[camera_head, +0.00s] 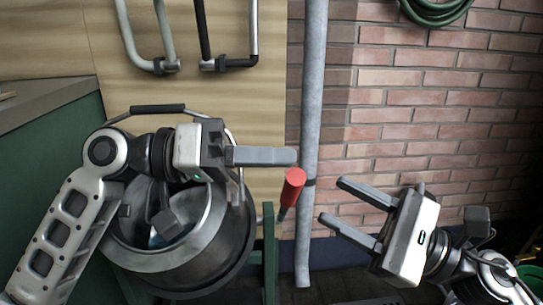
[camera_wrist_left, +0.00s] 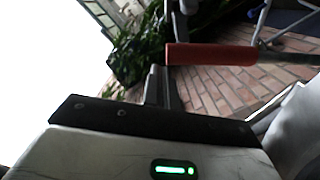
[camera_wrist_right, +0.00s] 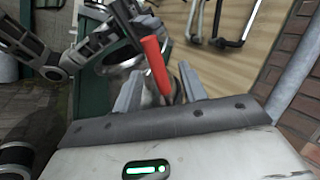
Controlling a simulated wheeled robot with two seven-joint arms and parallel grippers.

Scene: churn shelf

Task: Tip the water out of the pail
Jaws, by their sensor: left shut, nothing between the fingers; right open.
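A grey metal vessel with a wide rim, which looks like the pail (camera_head: 205,240), sits at the lower left of the head view. Its mouth faces me, and a wire bail with a black grip (camera_head: 157,108) rises behind it. A bluish patch shows inside, but I cannot tell the water level. My left arm hides part of it. My left gripper (camera_head: 290,156) is shut and empty, above the pail's right side. A red handle (camera_head: 292,187) is just below its tips and also shows in the left wrist view (camera_wrist_left: 210,54). My right gripper (camera_head: 332,201) is open, right of the red handle, its fingers pointing towards it.
A grey vertical pipe (camera_head: 310,120) runs up between wooden boards and a brick wall (camera_head: 430,120). Two metal frames (camera_head: 228,64) hang on the boards. A green hose (camera_head: 437,12) hangs at top right. A green panel (camera_head: 50,160) stands at left.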

